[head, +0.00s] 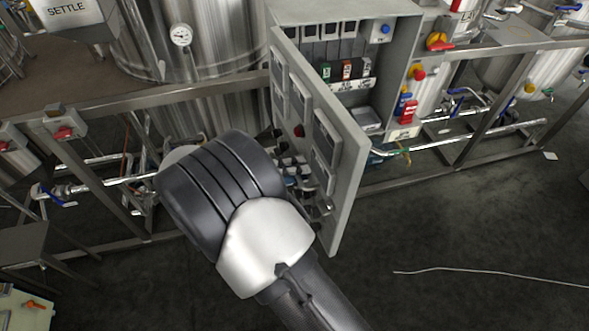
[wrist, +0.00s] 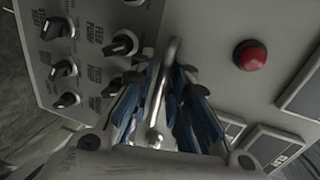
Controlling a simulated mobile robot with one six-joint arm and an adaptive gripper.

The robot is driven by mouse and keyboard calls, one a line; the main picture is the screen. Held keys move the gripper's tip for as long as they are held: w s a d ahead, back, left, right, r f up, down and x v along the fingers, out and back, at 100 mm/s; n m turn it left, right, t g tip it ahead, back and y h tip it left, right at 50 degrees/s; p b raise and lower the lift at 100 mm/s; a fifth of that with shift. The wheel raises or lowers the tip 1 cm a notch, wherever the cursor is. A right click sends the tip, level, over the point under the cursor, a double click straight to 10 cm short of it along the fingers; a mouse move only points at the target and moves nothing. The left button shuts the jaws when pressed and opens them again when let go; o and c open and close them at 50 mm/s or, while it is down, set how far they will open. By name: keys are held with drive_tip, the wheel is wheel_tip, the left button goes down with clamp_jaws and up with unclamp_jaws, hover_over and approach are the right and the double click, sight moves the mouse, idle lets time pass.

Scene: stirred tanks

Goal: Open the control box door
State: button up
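The grey control box (head: 405,22) stands at the upper middle of the head view. Its door (head: 347,205) is swung well out to the left, and breakers and wiring inside the box show. The door's front, with knobs, a red button and dark meters, faces my arm. In the wrist view, a metal bar handle (wrist: 174,48) stands out from the door front. The blue-padded fingers of my gripper (wrist: 166,85) lie on both sides of this handle and look closed on it. In the head view my wrist hides part of the door's lower front and most of the gripper.
Steel tanks (head: 185,40) and a pipe frame (head: 140,95) stand behind and left of the door. A red-yellow switch (head: 438,42) is on the box's right side. A pale cable (head: 480,270) lies on the floor at right, which is otherwise open.

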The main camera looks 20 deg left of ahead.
drive_tip(key=v, duration=1.2)
idle(0.5)
